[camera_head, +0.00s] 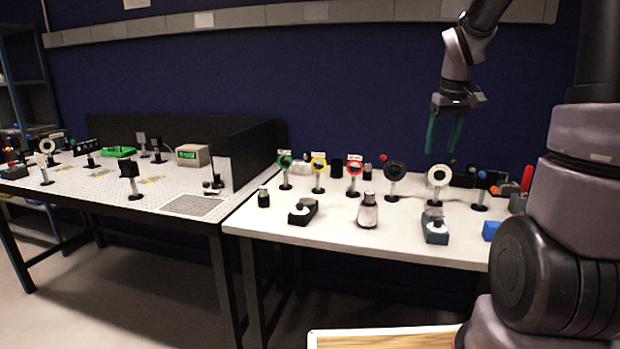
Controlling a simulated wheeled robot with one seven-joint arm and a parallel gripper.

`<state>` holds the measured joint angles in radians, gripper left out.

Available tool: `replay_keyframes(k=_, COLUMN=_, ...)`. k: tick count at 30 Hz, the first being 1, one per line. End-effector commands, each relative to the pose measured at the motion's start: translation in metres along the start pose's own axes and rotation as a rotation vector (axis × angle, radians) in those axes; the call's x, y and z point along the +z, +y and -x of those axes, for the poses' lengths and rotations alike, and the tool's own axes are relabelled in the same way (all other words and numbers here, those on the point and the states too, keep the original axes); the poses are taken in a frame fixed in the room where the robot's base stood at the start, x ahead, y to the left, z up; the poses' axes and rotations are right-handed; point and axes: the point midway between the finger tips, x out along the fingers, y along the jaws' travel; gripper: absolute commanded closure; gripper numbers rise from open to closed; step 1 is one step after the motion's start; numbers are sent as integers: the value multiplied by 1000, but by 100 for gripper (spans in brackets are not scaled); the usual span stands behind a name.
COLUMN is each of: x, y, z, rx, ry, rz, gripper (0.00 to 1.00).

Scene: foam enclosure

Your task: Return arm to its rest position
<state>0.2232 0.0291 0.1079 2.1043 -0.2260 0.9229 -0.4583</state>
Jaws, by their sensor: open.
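My gripper (444,134) hangs from my arm in the upper right of the head view, with its two green fingers pointing down. The fingers are apart and nothing shows between them. It appears in front of the dark blue back wall, above the rear of the white table (340,228). No object touches the fingers as far as I can see. My arm's upper links rise out of the top of the picture, and its large lower joints fill the right edge, hiding the table's right end.
Ring mounts on posts, including a white one (439,177) and a black one (395,171), stand below my gripper. A silver bottle-like item (367,211) stands near the front. A perforated optics table (105,190) is at left.

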Motion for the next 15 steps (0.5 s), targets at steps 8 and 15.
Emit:
replay_keyframes(k=8, x=68, y=-52, z=88, rx=-53, ry=188, rz=-210, gripper=37)
replay_keyframes(k=15, x=131, y=-86, z=126, rx=-162, ry=316, rz=-374, gripper=37)
